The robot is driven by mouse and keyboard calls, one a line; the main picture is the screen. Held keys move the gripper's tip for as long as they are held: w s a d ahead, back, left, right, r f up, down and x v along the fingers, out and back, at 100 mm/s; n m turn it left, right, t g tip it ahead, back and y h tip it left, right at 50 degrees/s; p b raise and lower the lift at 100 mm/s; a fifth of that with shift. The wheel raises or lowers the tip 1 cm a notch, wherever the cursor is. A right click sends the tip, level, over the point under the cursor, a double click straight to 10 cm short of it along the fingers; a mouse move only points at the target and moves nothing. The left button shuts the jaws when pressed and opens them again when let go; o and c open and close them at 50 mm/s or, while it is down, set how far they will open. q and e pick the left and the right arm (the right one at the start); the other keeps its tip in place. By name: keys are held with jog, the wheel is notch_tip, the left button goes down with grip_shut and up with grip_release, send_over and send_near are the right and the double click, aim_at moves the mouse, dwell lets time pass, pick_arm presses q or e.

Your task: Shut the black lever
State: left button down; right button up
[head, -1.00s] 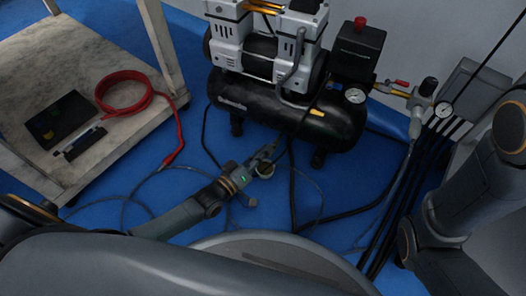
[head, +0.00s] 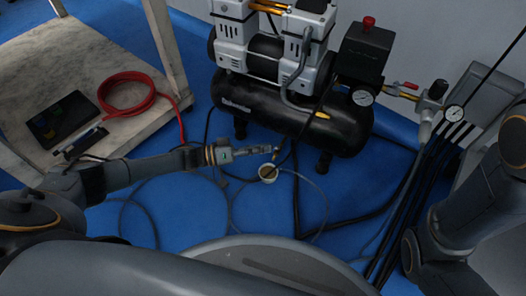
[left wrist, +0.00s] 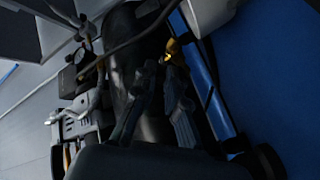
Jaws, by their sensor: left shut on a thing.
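The black air compressor (head: 290,112) stands on the blue floor, and its dark tank also fills the middle of the left wrist view (left wrist: 125,65). My left gripper (head: 274,150) reaches in from the left, low in front of the tank. Its fingers also show in the left wrist view (left wrist: 160,72), shut at a small brass fitting (left wrist: 172,48) below the tank. The black lever is small and dark there, mostly hidden between the fingertips, and its angle cannot be told. My right arm shows at the right, with its gripper out of view.
Dark hoses (head: 296,200) run across the floor. A cart (head: 62,72) with a red coiled hose (head: 127,92) is at left. A regulator with a red lever (head: 405,85) is at right.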

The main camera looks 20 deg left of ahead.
pick_arm(q)
jog(key=shift+w+a+f+m+g+h, duration=0.1)
jog(key=shift+w+m+g+h, duration=0.25)
jog(key=shift+m+g, duration=0.45)
jog(key=shift+w+a+m+g+h, duration=0.15)
jog(key=shift+m+g+h, duration=0.35)
jog(key=shift+g, duration=0.6)
jog(key=shift+w+g, duration=0.1)
jog(key=shift+g, duration=0.4)
jog(key=c, duration=1.4)
grip_release()
jog(key=shift+v, duration=3.7)
